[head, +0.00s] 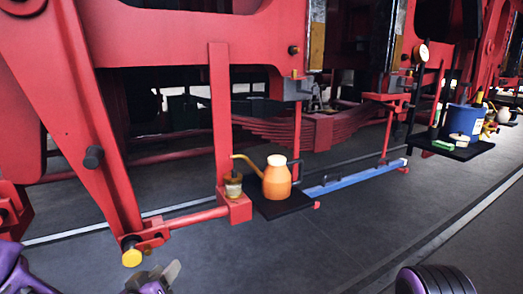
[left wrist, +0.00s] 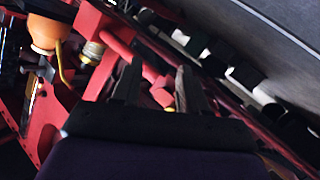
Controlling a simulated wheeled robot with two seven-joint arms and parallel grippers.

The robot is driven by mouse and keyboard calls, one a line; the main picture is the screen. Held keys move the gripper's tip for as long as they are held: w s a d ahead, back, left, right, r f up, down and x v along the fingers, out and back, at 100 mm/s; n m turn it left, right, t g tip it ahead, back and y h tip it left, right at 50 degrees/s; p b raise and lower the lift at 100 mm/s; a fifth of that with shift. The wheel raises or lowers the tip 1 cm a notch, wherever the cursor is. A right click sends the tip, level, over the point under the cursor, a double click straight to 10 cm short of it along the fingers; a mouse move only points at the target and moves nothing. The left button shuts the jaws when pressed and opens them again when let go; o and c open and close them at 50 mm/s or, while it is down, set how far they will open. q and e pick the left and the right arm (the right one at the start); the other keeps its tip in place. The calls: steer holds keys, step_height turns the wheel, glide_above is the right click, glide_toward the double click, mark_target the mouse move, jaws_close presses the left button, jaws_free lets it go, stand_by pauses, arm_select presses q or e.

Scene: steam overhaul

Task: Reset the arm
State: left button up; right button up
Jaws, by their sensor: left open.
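A red arm (head: 195,217) of the locomotive's linkage runs low from a block under the oil cup to a joint at the lower left. A yellow round end (head: 132,257) sits at that joint. My left gripper (head: 158,277) is just below and right of the yellow end, apart from it in the picture. In the left wrist view my left gripper (left wrist: 157,78) has its two dark fingers spread, with red parts showing between and beyond them. I cannot tell whether they touch. My right gripper is not in view.
An orange oil can (head: 277,178) stands on a dark tray (head: 285,208) beside a small oil cup (head: 233,185). A blue bar (head: 355,179) lies behind. A blue bucket (head: 466,119) stands on another tray at right. The grey floor (head: 270,262) in front is clear.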

arm_select(q)
steer(key=s+a+f+n+g+y+p, duration=0.1)
steer(key=s+a+f+g, duration=0.15)
steer(key=f, duration=0.25)
steer(key=s+a+f+n+g+y, duration=0.1)
steer(key=s+f+n+y, duration=0.15)
steer(key=f, duration=0.35)
steer(key=s+a+f+g, duration=0.1)
steer(key=s+f+g, duration=0.1)
steer(key=s+f, duration=0.3)
steer(key=s+a+f+g+y+p, duration=0.1)
steer(key=s+f+g, duration=0.2)
steer(key=s, duration=0.9)
steer(key=s+a+f+g+p, duration=0.1)
steer(key=s+f+g, duration=0.2)
steer(key=s+f, duration=0.5)
steer(key=shift+s+a+y, duration=0.15)
steer(key=shift+s+y, duration=0.2)
steer(key=shift+s, duration=0.45)
